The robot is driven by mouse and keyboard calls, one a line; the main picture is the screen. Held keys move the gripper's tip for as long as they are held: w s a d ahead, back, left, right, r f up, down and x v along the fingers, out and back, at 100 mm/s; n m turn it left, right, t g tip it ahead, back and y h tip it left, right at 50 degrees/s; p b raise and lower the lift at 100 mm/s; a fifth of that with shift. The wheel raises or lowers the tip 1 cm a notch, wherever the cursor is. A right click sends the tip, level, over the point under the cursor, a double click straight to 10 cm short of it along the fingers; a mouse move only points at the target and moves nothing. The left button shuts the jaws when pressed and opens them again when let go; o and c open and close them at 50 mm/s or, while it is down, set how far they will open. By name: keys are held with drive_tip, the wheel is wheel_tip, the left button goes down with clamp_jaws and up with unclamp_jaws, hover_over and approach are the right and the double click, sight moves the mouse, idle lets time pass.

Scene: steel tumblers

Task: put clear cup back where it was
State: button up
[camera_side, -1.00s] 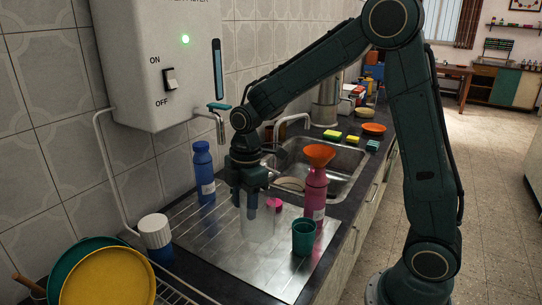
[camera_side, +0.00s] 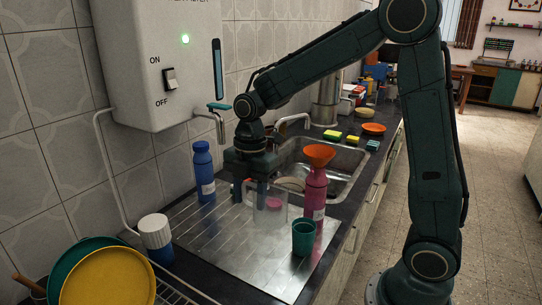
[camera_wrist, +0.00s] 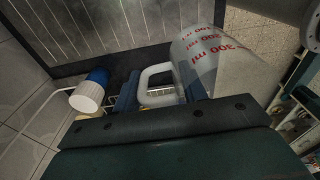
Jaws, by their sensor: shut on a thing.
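The clear cup (camera_side: 264,212) is a see-through measuring cup with red "300 ml" print, which shows in the wrist view (camera_wrist: 212,60). My gripper (camera_side: 252,194) is shut on its white-looking handle (camera_wrist: 146,82), which lies between the blue fingers in the wrist view (camera_wrist: 158,94). The cup hangs roughly upright and appears to be above the steel drainboard (camera_side: 225,240); the gap beneath it is hard to judge. A small pink thing (camera_side: 275,203) shows through the cup wall.
A blue bottle (camera_side: 203,170) and a white-capped blue container (camera_side: 156,235) stand left. The sink (camera_side: 340,165) lies behind.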

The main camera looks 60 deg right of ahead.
wheel_tip(320, 180, down, 14)
drive_tip(key=shift+f, duration=0.25)
drive_tip(key=shift+f, duration=0.1)
drive_tip(key=shift+f, duration=1.8)
drive_tip(key=shift+f, duration=0.15)
drive_tip(key=o, duration=1.3)
drive_tip(key=r, duration=0.8)
drive_tip(key=d+r, duration=0.1)
drive_tip(key=r, duration=0.3)
drive_tip(key=shift+r, duration=0.15)
